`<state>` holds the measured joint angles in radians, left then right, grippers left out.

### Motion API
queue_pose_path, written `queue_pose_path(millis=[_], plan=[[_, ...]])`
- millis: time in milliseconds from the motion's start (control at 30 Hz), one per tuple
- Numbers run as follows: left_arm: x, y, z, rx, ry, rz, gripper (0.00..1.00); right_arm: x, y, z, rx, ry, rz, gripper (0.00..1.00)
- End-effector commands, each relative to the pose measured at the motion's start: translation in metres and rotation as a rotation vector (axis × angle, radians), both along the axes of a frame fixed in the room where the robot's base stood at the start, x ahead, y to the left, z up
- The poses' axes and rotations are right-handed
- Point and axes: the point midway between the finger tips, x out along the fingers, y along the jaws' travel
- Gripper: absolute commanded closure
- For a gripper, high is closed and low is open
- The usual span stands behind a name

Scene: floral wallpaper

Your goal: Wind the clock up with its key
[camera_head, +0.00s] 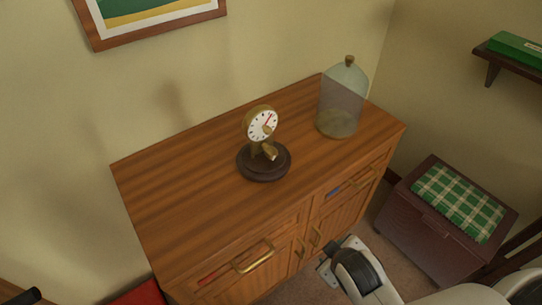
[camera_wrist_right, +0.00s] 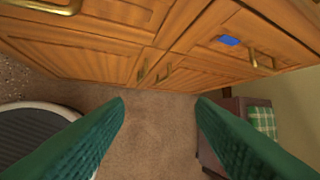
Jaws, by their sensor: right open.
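The clock (camera_head: 262,124) stands upright on the wooden cabinet, with a white round dial, a red hand and a brass case on a dark round base (camera_head: 264,165). A small brass piece (camera_head: 270,153) shows low at its front; I cannot tell whether it is the key. My right gripper (camera_head: 326,270) is low in front of the cabinet, well below and apart from the clock. In the right wrist view its green fingers (camera_wrist_right: 161,100) are spread with nothing between them.
The cabinet top (camera_head: 190,170) is clear left of the clock. A glass dome (camera_head: 341,98) stands to its right. Drawer handles (camera_head: 255,257) jut from the cabinet front. A brown box seat with a green checked cushion (camera_head: 458,201) stands right; a shelf (camera_head: 512,58) is above it.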

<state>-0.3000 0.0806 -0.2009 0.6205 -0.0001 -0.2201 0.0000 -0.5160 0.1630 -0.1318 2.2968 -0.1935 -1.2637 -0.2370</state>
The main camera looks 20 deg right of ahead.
Motion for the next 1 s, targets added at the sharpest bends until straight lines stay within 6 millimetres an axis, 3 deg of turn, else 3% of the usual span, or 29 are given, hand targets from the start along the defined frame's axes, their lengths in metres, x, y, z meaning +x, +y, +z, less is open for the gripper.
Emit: queue_pose_path(millis=[100,300,433,533,600,733,833,1000], plan=[[0.000,0.000,-0.003,0.000,0.000,0.000,0.64,0.034,-0.021,0.023,-0.234,-0.138,0.164,0.49],[0.000,0.000,-0.004,0.000,0.000,0.000,0.64,0.090,-0.039,0.065,-0.722,-0.327,0.483,0.49],[0.000,0.000,-0.004,0.000,0.000,0.000,0.64,0.126,-0.035,0.094,-1.165,-0.427,0.756,0.49],[0.000,0.000,-0.004,0.000,0.000,0.001,0.64,0.149,-0.018,0.109,-1.582,-0.480,1.009,0.49],[0.000,0.000,-0.004,0.000,0.000,0.001,0.64,0.159,-0.002,0.112,-1.851,-0.498,1.171,0.49],[0.000,0.000,-0.004,0.001,0.000,0.001,0.64,0.166,0.020,0.104,-2.214,-0.512,1.394,0.49],[0.000,0.000,-0.004,0.001,0.000,0.001,0.64,0.167,0.030,0.097,-2.365,-0.516,1.488,0.49],[0.000,0.000,0.000,0.001,0.000,0.001,0.64,0.175,0.036,0.096,-2.428,-0.517,1.524,0.49]])
